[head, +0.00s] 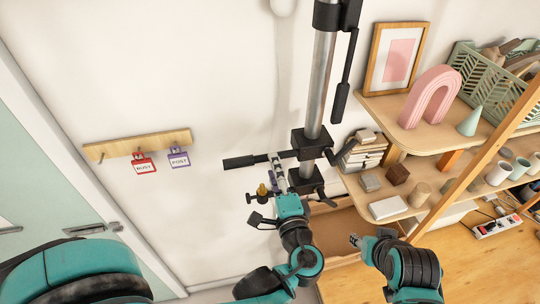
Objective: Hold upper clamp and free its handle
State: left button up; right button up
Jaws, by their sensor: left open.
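A metal pole (320,85) carries black clamps. The highest clamp (328,16) is at the top edge of the head view, and its handle (340,102) hangs down along the pole's right side. Another black clamp (312,144) sits lower, with a long handle (240,162) pointing left. My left gripper (276,165) is open beside this lower clamp, with its fingers overlapping the long handle; I cannot tell whether they touch. My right gripper (355,240) is small and low, apart from the pole; its finger state is unclear.
Wooden shelves (435,135) with a pink arch (430,97), a picture frame (397,58) and cups (499,173) stand on the right. A wooden key rack (138,143) with two tags is on the wall. A brass knob (262,190) is beside my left gripper.

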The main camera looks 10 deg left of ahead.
pick_arm(q)
jog(key=shift+b+x, duration=0.4)
jog(key=shift+x, duration=2.3)
grip_shut()
